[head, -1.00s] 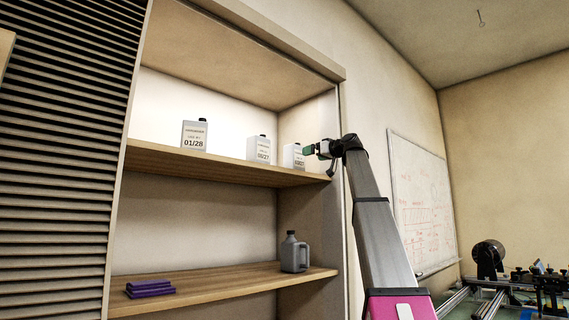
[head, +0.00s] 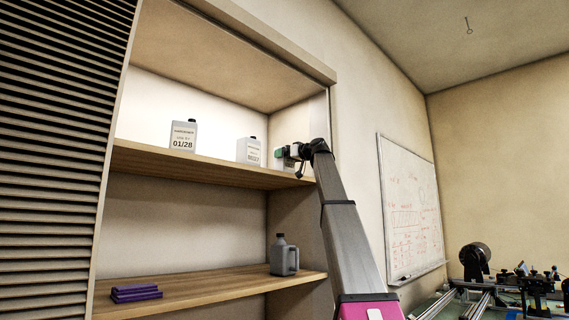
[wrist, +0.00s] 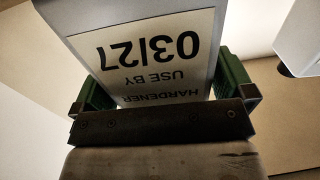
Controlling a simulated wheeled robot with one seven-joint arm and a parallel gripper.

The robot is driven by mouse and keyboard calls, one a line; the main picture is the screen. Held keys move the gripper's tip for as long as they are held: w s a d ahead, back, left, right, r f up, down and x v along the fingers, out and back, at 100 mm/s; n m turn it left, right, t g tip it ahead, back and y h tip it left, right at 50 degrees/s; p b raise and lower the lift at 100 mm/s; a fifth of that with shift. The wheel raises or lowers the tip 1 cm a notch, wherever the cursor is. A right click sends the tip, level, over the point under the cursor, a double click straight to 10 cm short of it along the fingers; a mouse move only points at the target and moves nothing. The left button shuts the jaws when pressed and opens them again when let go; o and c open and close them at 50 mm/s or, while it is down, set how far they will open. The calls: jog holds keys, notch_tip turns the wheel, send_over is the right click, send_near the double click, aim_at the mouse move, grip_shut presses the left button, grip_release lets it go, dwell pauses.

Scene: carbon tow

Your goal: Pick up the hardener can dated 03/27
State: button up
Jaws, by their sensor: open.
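The hardener can dated 03/27 (wrist: 150,52) fills the upper middle of the wrist view, its label upside down there. My gripper (wrist: 165,88) is open, with one green finger on each side of the can's lower label area. I cannot tell whether the fingers touch it. In the head view my gripper (head: 285,153) is at the right end of the upper shelf and hides most of the can there.
On the upper shelf (head: 215,172) stand a can marked 01/28 (head: 183,135) and a middle can (head: 249,150). Another can (wrist: 300,40) shows at the wrist view's right. The lower shelf holds a grey jug (head: 283,257) and purple folded cloths (head: 135,292).

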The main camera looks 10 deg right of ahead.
jog(key=shift+w+a, duration=0.35)
jog(key=shift+w, duration=0.2)
jog(key=shift+c, duration=0.3)
jog(key=c, duration=0.9)
jog(key=shift+o, duration=0.2)
